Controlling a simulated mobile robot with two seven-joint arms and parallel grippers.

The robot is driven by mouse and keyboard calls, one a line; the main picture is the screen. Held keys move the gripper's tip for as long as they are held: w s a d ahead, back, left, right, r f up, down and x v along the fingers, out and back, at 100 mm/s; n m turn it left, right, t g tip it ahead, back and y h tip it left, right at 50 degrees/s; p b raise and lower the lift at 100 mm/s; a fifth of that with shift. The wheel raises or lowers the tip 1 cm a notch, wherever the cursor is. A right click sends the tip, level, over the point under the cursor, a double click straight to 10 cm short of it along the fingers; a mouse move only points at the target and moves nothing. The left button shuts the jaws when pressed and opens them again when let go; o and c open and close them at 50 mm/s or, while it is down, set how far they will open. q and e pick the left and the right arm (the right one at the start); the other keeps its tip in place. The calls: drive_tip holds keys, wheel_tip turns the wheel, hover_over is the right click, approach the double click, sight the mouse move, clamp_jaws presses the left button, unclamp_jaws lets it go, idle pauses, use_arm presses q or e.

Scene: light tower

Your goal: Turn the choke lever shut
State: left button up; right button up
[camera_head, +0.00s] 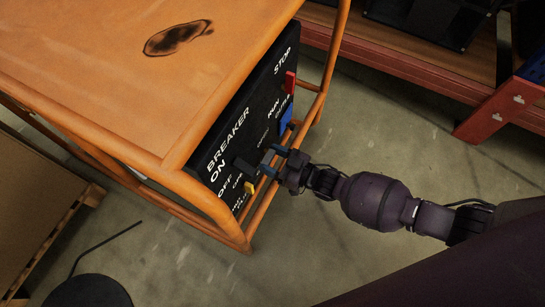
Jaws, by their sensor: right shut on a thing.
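A black control panel (222,150) sits in the side of an orange-framed machine, with white labels such as BREAKER, ON, OFF, RUN and STOP. My right gripper (272,159) reaches in from the right to the panel's middle. Its blue-grey fingers are shut on a small dark part at the panel, which they largely hide. I cannot tell for sure that this part is the choke lever. A black lever (244,165) stands just left of the fingers. A yellow lever (249,187) is below it, apart from the gripper. My left gripper is not in view.
A red switch (290,82) and a blue part (286,117) are farther up the panel. Orange frame tubes (262,213) run close in front of the panel, below the gripper. A red-framed shelf (410,73) stands at the upper right. Concrete floor (395,130) is clear between them.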

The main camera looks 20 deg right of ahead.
drive_tip(key=shift+s+f, duration=0.1)
idle(0.5)
drive_tip(key=o, duration=0.9)
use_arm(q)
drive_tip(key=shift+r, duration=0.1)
use_arm(e)
drive_tip(key=shift+d, duration=0.1)
use_arm(q)
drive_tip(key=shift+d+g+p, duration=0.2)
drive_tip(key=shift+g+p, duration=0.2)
drive_tip(key=shift+p, duration=0.7)
use_arm(e)
drive_tip(key=shift+v, duration=5.35)
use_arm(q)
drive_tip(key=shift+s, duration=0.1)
